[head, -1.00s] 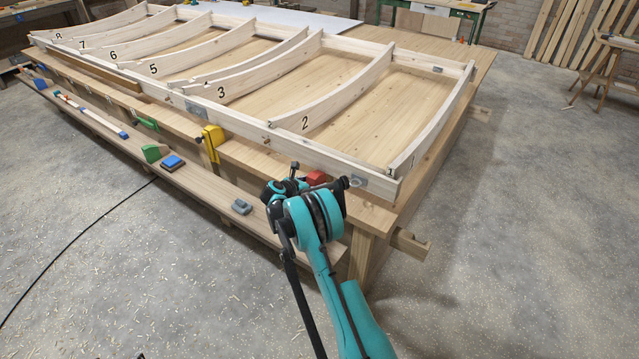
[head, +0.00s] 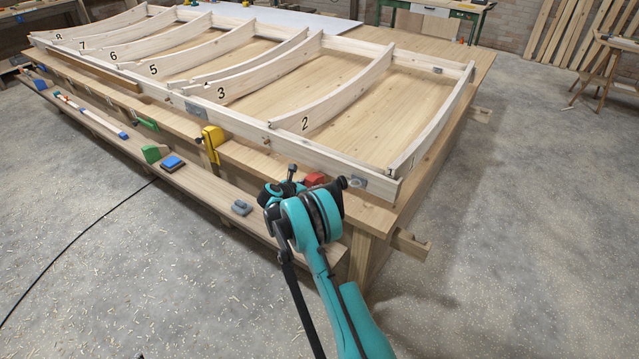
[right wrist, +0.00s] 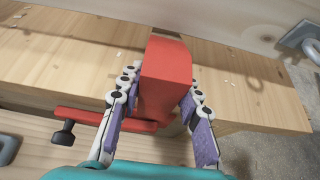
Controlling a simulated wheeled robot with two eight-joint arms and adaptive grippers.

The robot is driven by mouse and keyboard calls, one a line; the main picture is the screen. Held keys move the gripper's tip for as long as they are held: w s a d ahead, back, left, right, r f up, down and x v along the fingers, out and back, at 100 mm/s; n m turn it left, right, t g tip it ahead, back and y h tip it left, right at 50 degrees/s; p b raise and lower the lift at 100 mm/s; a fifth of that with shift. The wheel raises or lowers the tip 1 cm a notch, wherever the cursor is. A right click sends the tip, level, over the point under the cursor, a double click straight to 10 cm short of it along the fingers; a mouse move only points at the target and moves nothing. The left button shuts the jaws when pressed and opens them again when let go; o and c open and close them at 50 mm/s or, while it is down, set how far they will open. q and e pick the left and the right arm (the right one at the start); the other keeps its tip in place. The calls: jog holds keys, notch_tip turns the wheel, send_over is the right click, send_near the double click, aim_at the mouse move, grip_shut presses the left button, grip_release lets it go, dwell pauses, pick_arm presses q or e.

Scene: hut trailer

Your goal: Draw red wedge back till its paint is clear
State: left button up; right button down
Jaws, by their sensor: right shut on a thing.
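The red wedge (head: 314,179) shows in the head view just behind my right gripper (head: 306,186), at the front beam of the ribbed frame near its right end. My arm hides most of it. In the right wrist view the red wedge (right wrist: 166,77) stands between the two fingers of my right gripper (right wrist: 160,105), which press on its sides. A flat red bar (right wrist: 105,119) with a dark knob shows below it. The wedge's far end is near the pale beam; I cannot tell whether they touch. My left gripper is not in view.
The pale ribbed frame (head: 345,168) with numbered ribs lies on the wooden bench. A yellow clamp (head: 212,140) stands at the bench's front edge. The lower shelf (head: 205,185) holds a green wedge (head: 152,154), a blue block (head: 172,163) and a grey piece (head: 241,207).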

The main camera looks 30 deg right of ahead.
jog(key=shift+s+a, duration=0.35)
jog(key=shift+a, duration=0.5)
jog(key=c, duration=0.9)
grip_release()
jog(key=v, duration=0.7)
jog(key=shift+s+a+f, duration=0.15)
jog(key=shift+s+a, duration=0.05)
jog(key=shift+a, duration=0.15)
